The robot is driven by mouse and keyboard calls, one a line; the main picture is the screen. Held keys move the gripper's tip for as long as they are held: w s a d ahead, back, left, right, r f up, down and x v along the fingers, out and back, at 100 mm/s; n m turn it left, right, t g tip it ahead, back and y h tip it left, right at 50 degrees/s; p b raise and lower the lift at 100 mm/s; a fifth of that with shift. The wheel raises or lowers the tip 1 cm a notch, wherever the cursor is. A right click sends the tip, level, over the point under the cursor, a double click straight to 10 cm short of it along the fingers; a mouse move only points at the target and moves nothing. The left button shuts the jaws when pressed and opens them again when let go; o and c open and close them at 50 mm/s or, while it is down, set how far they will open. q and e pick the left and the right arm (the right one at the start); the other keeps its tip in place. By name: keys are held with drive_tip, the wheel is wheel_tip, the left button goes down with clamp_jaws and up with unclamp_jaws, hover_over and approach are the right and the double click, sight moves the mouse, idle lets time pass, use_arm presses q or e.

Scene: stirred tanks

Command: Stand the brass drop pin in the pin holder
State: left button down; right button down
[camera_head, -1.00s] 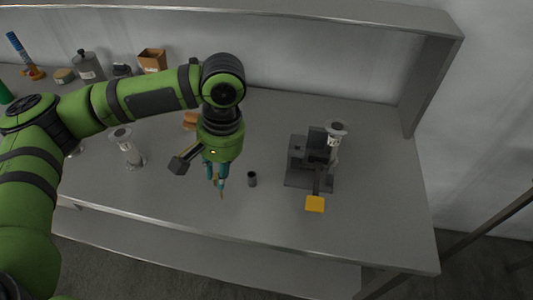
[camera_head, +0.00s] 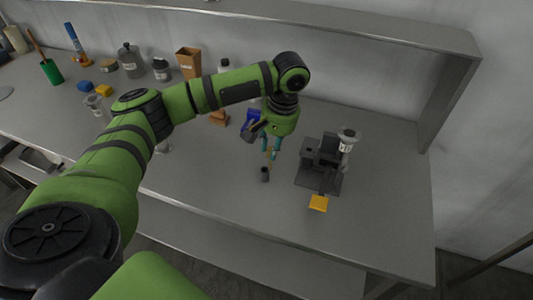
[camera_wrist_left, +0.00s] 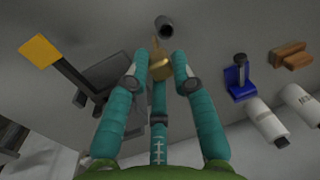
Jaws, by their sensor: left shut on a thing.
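The brass drop pin (camera_wrist_left: 160,64) is held between the teal fingers of my left gripper (camera_wrist_left: 161,74). The gripper also shows in the head view (camera_head: 271,149), pointing down. The pin holder appears to be the small dark upright cup (camera_head: 265,174). It shows near the top of the left wrist view (camera_wrist_left: 165,27), its round opening facing up. The pin's narrow tip points towards the cup and lies just short of it in the picture. In the head view the pin tip is close above the cup; whether they touch cannot be told. My right gripper is not in view.
A dark grey device (camera_head: 320,165) with a yellow square paddle (camera_head: 318,203) stands to the right of the cup. A blue stand (camera_head: 252,117) and wooden blocks (camera_head: 219,117) are behind, to the left. The table front is clear.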

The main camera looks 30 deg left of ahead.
use_arm(q)
drive_tip(key=shift+a+f, duration=0.3)
drive_tip(key=shift+a, duration=0.35)
drive_tip(key=f, duration=0.1)
drive_tip(key=f+p, duration=0.1)
drive_tip(key=f, duration=0.2)
drive_tip(key=shift+a+f+p, duration=0.3)
drive_tip(key=shift+f+p, duration=0.05)
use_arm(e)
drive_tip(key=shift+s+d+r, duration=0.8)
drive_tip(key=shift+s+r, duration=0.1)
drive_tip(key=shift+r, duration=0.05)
use_arm(q)
drive_tip(key=shift+f, duration=0.1)
drive_tip(key=c, duration=1)
unclamp_jaws()
drive_tip(key=shift+c, duration=0.2)
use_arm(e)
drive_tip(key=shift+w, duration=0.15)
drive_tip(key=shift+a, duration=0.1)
